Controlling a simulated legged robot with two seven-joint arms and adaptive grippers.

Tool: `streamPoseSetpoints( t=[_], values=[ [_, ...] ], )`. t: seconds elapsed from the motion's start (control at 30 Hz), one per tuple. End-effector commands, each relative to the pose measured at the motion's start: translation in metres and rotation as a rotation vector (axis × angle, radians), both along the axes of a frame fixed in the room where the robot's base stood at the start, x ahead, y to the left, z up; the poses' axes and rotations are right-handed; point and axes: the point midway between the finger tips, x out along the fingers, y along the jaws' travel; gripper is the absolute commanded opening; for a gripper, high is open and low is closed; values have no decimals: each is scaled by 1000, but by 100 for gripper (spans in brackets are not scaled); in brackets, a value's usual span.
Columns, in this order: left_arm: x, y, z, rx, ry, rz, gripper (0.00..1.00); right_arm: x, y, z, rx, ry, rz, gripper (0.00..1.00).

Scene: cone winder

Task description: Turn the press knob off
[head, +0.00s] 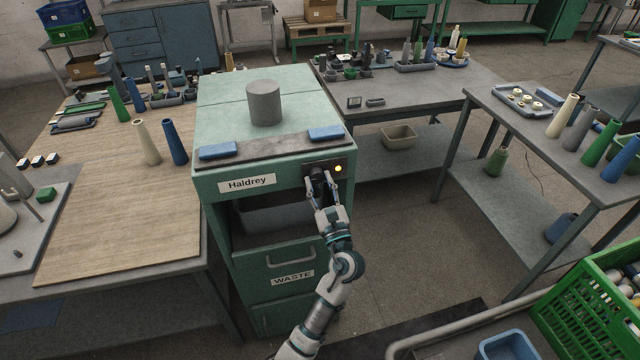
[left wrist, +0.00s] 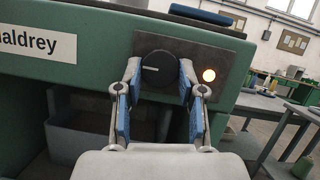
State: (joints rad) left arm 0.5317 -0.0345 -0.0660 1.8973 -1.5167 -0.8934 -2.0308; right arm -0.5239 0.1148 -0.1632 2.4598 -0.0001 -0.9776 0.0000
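The press knob (left wrist: 160,69) is a round black dial on a dark plate at the front top right of the green Haldrey cabinet (head: 225,215). A white mark on its face points left in the left wrist view. My left gripper (left wrist: 160,84) is open, with one blue-padded finger on each side of the knob. The fingertips are close to its rim; I cannot tell whether they touch. In the head view my left gripper (head: 318,186) partly covers the knob. My right gripper is not in view.
On the cabinet top stand a grey cylinder (head: 264,103) and two blue pads (head: 218,150) (head: 326,133). A wooden-topped table (head: 105,210) is at left, and a grey table (head: 545,140) at right. A green crate (head: 585,305) stands at lower right. Open floor lies right of the cabinet.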

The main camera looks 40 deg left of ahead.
Motion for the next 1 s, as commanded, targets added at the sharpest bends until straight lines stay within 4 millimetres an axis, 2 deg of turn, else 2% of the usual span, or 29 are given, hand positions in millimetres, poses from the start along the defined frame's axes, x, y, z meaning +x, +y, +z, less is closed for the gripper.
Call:
streamPoseSetpoints(
  t=[0.03, 0.07, 0.1, 0.57, 1.0],
  values=[
    [0, 0, 0, 0, 0, 0, 14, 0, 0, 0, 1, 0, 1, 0],
    [0, 0, 0, 0, 0, 0, 7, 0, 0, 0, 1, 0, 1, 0],
    [0, 0, 0, -1, 1, 0, 4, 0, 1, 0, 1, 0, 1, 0],
    [1, -1, -1, -74, -84, 0, 4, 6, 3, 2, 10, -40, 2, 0],
    [3, -3, 1, -327, -378, 1, 4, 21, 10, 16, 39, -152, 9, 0]
  ],
)
